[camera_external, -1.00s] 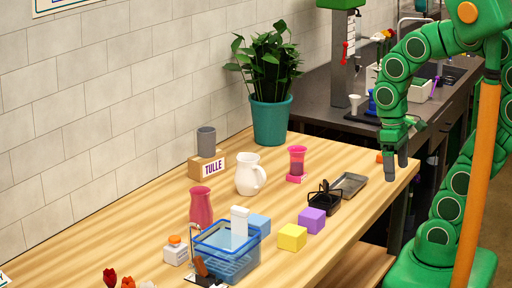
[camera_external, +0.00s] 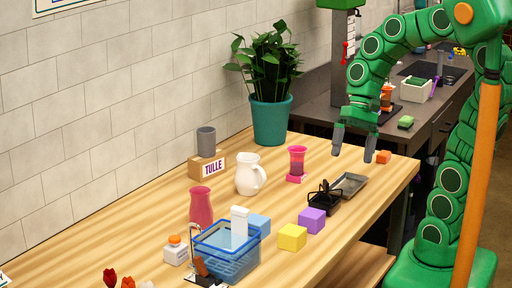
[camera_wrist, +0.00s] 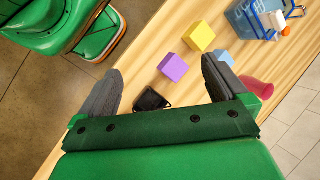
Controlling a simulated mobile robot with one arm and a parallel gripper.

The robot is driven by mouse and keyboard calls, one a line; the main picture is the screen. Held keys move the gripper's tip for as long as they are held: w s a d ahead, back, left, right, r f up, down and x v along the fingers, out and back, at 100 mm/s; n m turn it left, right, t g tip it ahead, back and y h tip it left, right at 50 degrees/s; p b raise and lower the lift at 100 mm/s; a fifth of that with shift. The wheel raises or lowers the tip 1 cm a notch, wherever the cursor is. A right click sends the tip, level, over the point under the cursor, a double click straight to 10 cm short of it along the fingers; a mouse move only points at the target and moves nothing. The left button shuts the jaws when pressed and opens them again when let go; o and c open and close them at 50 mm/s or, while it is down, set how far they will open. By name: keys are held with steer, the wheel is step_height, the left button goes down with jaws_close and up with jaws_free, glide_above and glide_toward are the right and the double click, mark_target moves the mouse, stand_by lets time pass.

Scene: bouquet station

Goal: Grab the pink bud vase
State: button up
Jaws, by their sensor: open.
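A pink vase shape, likely the same one, shows at the right of the wrist view (camera_wrist: 258,87), partly beside my right finger. My gripper (camera_external: 354,148) is open and empty, in the air above the table's right end, well to the right of the vase. In the wrist view my two fingers (camera_wrist: 162,68) are spread apart with nothing held between them.
A blue basket (camera_external: 228,262), blue, yellow (camera_external: 292,237) and purple (camera_external: 312,220) blocks stand near the vase. A white pitcher (camera_external: 250,175), a pink-red hourglass-shaped item (camera_external: 297,162), a black caddy (camera_external: 324,203) and a metal tray (camera_external: 349,185) lie between it and my gripper.

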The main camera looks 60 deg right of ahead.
steer(key=w+d+r+m+t+y, duration=0.1)
steer(key=w+d+m+t+y, duration=0.2)
steer(key=w+m, duration=0.4)
steer(key=w+d+m+t+y, duration=0.1)
steer(key=w+d+m+t, duration=0.1)
steer(key=w+d+m, duration=0.45)
steer(key=w+d+f+m+t+h, duration=0.1)
steer(key=w+d+m+t, duration=0.25)
steer(key=d, duration=0.45)
steer(key=w+d+m+t, duration=0.3)
steer(key=w+d+m, duration=0.2)
steer(key=d, duration=0.3)
glide_toward(297, 172)
steer(key=w, duration=0.2)
steer(key=shift+w+d+f, duration=0.1)
steer(key=shift+w+f, duration=0.2)
steer(key=shift+w, duration=0.1)
steer(key=shift+f, duration=0.35)
steer(key=shift+x, duration=1.2)
steer(key=shift+f+x, duration=0.15)
steer(key=shift+x, duration=1.2)
steer(key=shift+f+x, duration=0.15)
steer(key=shift+x, duration=1.2)
steer(key=shift+d, duration=0.2)
